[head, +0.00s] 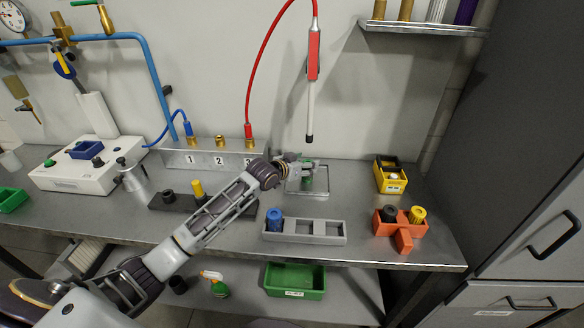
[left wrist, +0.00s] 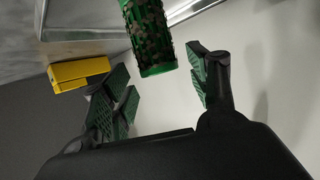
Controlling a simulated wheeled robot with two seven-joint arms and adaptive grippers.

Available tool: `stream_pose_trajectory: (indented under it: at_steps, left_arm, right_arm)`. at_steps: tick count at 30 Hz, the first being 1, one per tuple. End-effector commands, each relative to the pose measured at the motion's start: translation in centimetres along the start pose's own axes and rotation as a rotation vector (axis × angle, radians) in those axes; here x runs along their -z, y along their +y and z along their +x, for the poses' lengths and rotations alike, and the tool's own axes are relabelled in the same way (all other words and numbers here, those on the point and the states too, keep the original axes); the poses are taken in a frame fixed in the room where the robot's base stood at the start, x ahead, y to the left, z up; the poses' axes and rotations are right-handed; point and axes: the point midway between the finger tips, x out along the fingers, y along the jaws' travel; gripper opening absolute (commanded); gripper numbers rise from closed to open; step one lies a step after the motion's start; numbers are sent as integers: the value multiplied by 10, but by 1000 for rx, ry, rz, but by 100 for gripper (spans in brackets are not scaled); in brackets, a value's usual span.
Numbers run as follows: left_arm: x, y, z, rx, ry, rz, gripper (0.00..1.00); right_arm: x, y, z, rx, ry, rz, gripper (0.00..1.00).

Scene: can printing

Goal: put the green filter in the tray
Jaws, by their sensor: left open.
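My left gripper (head: 312,166) reaches in over a small shallow metal tray (head: 322,187) at the back of the bench. Its jaws are open. In the left wrist view, the green filter (left wrist: 148,38) is a green cylinder with a dark mottled pattern. Its near end sits just ahead of the gap between my left fingertips (left wrist: 160,82), with space to either side, so it is not gripped. In the head view a little green shows by the gripper, but the gripper hides most of it. I cannot tell whether the filter touches the tray. My right gripper is not in view.
A grey three-part holder (head: 332,228) with a blue cylinder (head: 273,218) stands in front. At right are an orange holder (head: 403,246) with black and yellow pieces and a yellow-black box (head: 392,183). A red-handled tool (head: 313,55) hangs above the tray.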

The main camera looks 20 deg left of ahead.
Motion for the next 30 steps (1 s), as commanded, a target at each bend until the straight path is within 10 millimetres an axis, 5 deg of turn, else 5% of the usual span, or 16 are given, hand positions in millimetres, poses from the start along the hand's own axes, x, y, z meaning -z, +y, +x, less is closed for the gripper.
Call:
stream_pose_trajectory:
  at_steps: [30]
  left_arm:
    - [-2, -1, -94, 1, -3, 1, 59]
  right_arm:
    - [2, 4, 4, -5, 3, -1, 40]
